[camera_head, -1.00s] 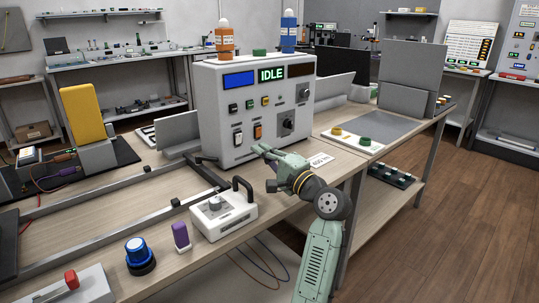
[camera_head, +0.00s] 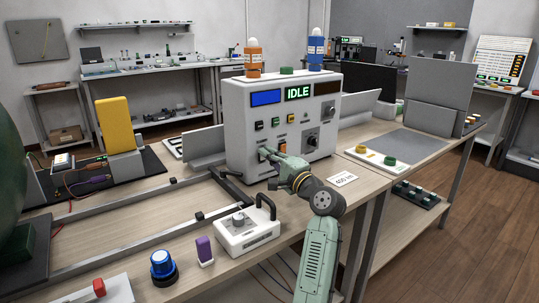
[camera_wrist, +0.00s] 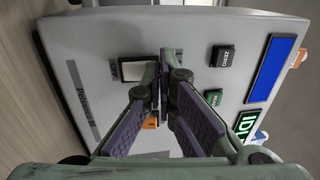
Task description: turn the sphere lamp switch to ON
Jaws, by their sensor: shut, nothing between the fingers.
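A grey-white control box (camera_head: 240,118) with a lit IDLE display stands on the bench. In the wrist view its panel appears sideways, with a pale square switch (camera_wrist: 134,69) in a dark frame and an orange square (camera_wrist: 150,123) partly hidden behind my fingers. I cannot read a sphere lamp label, so I cannot tell for certain which control is that switch, nor its position. My gripper (camera_head: 263,152) is shut and empty at the lower left of the panel front. In the wrist view my fingertips (camera_wrist: 167,72) are beside the pale switch; I cannot tell whether they touch it.
A black knob (camera_head: 312,141) is at the panel's right. A white handled device (camera_head: 247,232) stands in front of the box. A dark green rounded body (camera_head: 12,150) is at the left edge. Metal rails (camera_head: 120,250) cross the bench.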

